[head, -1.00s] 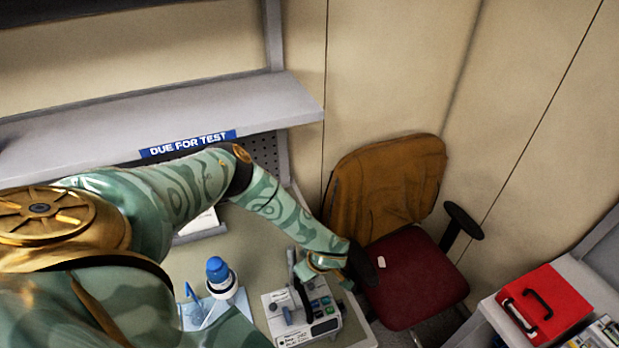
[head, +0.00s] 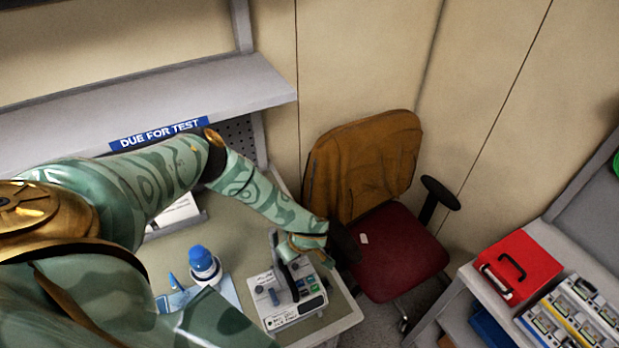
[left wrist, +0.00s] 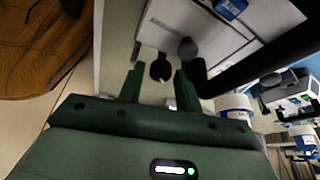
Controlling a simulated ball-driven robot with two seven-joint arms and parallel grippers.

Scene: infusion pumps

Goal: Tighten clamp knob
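A pale infusion pump (head: 293,312) with a grey knob, a dark upright bar and small coloured keys sits at the near right of the bench. My left gripper (head: 287,262) reaches over it from behind and partly covers it. In the left wrist view its two green fingers (left wrist: 158,75) are open. A dark knob (left wrist: 160,67) shows between and just beyond the fingertips; I cannot tell whether they touch it. A second grey knob (left wrist: 188,48) and a black bent bar (left wrist: 235,70) are on the pump to the right. My right gripper is not in view.
A blue-capped bottle (head: 204,264) stands left of the pump. A shelf labelled DUE FOR TEST (head: 160,134) hangs behind. A chair (head: 400,255) stands beyond the bench's right edge. A red case (head: 520,268) and more devices (head: 580,318) lie on the right-hand table.

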